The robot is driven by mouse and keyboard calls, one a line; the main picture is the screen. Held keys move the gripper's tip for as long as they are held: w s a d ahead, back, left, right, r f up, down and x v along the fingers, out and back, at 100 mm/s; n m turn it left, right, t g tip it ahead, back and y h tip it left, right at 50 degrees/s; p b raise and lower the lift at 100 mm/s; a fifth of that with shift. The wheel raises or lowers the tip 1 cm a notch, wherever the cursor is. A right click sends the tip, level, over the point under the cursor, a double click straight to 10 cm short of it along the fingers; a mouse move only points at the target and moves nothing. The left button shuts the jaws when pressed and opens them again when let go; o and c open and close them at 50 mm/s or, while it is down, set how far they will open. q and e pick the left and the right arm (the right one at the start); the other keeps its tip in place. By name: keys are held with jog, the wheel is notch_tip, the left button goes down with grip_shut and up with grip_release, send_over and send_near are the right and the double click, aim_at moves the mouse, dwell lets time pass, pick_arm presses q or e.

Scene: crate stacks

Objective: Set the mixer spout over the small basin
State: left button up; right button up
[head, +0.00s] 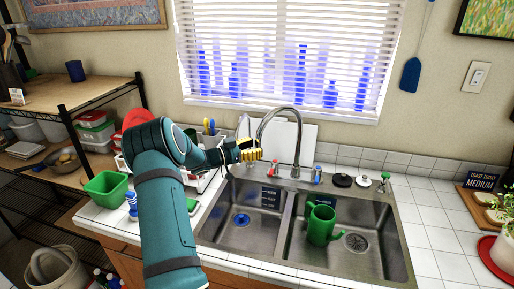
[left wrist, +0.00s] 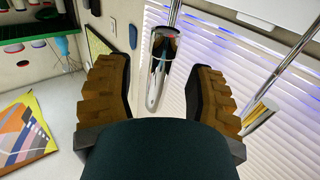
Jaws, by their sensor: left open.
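The mixer is a tall metal gooseneck spout (head: 283,110) rising behind the sink, its arc reaching left. Its downturned end is beside my left gripper (head: 249,151), above the back of the small left basin (head: 229,204); whether it is exactly over the basin I cannot tell. In the left wrist view the spout end (left wrist: 155,85) is between the spread, yellow-padded fingers of my left gripper (left wrist: 158,85), with gaps on both sides. The gripper is open. My right gripper is not in view.
A green watering can (head: 320,224) stands in the larger right basin (head: 375,262). A dish rack and a green tub (head: 106,188) are left of the sink. White tiles on the right are mostly clear.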

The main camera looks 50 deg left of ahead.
pick_arm(q)
jog(key=v, duration=1)
jog(key=shift+s, duration=0.25)
jog(key=shift+a, duration=0.1)
jog(key=shift+f, duration=0.1)
